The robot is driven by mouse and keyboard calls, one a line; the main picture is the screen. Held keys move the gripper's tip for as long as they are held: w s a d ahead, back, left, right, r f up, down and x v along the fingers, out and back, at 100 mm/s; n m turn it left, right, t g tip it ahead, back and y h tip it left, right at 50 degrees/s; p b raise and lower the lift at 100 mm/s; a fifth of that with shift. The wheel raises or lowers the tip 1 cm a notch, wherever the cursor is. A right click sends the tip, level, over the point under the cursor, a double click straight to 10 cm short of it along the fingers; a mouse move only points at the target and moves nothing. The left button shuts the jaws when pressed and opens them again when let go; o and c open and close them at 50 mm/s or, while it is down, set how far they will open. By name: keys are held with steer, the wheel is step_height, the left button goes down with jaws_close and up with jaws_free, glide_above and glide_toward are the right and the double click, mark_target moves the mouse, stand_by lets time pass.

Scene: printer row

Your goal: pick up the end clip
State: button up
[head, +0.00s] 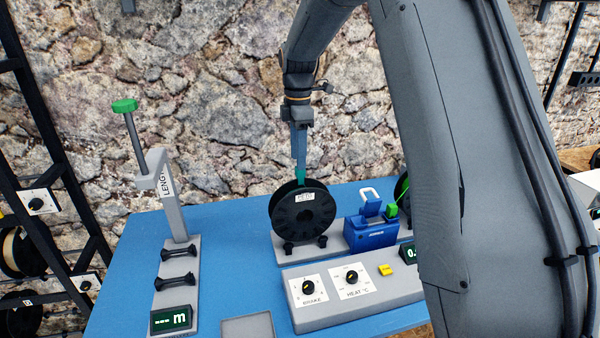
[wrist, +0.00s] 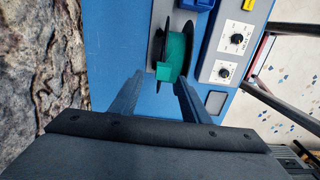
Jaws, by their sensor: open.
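The end clip, a small teal block, sits at the top rim of the black-flanged spool (head: 305,222). It shows in the head view (head: 300,173), just under my gripper (head: 299,160), and in the wrist view (wrist: 163,73). The wrist view shows teal filament (wrist: 175,52) wound between the spool's two flanges. My gripper is open there, its two fingers (wrist: 158,82) apart, with the clip between or just beyond their tips. I see no finger pressing on the clip. The spool stands upright on a grey roller base (head: 283,262).
A blue device with a green piece (head: 370,236) stands right of the spool. A grey control box with dials (head: 330,312) is in front. A grey post with a green-topped lever (head: 176,200) stands left. The blue table (head: 130,260) is clear between post and spool.

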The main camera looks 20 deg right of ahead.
mark_target(300, 175)
steer(key=f, duration=0.1)
steer(key=f+p, duration=0.1)
steer(key=f, duration=0.1)
steer(key=shift+s+d+f+p, duration=0.1)
steer(key=shift+s+f+p, duration=0.1)
steer(key=shift+s+p, duration=0.15)
steer(key=shift+w+f, duration=0.1)
steer(key=shift+f, duration=0.45)
jaws_close()
